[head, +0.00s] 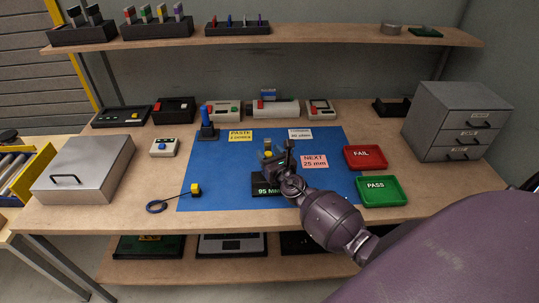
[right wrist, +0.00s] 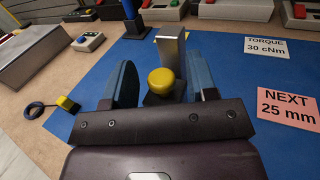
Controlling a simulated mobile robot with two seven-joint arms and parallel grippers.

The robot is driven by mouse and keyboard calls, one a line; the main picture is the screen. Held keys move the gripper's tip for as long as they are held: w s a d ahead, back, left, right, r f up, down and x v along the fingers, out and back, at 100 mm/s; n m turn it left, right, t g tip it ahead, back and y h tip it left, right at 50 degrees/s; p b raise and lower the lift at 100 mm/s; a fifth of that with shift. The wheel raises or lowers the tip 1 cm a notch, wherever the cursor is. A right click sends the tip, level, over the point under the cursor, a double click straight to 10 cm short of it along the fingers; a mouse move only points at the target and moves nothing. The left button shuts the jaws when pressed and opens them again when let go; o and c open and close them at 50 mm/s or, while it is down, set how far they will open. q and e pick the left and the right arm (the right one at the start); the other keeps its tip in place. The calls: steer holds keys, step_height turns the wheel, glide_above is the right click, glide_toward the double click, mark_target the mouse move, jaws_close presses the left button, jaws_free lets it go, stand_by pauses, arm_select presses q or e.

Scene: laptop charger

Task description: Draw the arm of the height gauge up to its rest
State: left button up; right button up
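The height gauge stands on the blue mat (head: 230,185). Its pale upright metal column (right wrist: 172,62) and rounded yellow knob (right wrist: 162,81) show in the right wrist view, with a dark part below the knob. In the head view the yellow knob (head: 268,154) is partly hidden by my right gripper (head: 278,157). A dark block marked 95 MM (head: 266,190) sits in front of it. My right gripper is open; in the right wrist view its fingers (right wrist: 160,84) stand left and right of the knob, with gaps on both sides. My left gripper is not in view.
A blue post on a dark base (head: 207,122) stands at the mat's back left. Red FAIL (head: 366,158) and green PASS (head: 382,191) trays lie at right. A pink NEXT 25 mm card (head: 314,161) is close to my gripper. The mat's left half is mostly clear.

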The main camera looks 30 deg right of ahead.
steer(key=s+a, duration=0.1)
steer(key=s, duration=0.9)
steer(key=shift+s+a, duration=0.25)
steer(key=shift+s, duration=0.05)
stand_by(0.4)
